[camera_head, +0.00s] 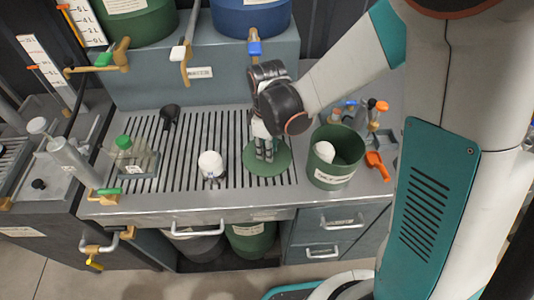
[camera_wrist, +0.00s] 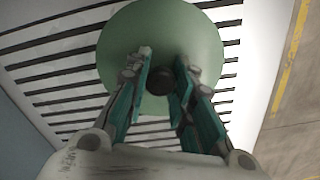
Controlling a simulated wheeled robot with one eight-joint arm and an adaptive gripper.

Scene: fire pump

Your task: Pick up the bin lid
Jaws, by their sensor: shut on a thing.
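The bin lid (camera_head: 281,164) is a flat green disc over the slatted worktop in the head view. It also shows in the wrist view (camera_wrist: 160,28), with a dark round knob (camera_wrist: 160,80) near its lower middle. My gripper (camera_head: 264,157) points down over the lid, its fingers at the lid's centre. In the wrist view my gripper (camera_wrist: 161,78) has its teal-padded fingers either side of the knob, shut on it. I cannot tell whether the lid touches the slats. The fingers hide part of the knob and lid.
An open green bin (camera_head: 328,178) with a white item inside stands right of the lid. A white round-topped object (camera_head: 210,164) stands left of it. Tanks with taps overhang the back.

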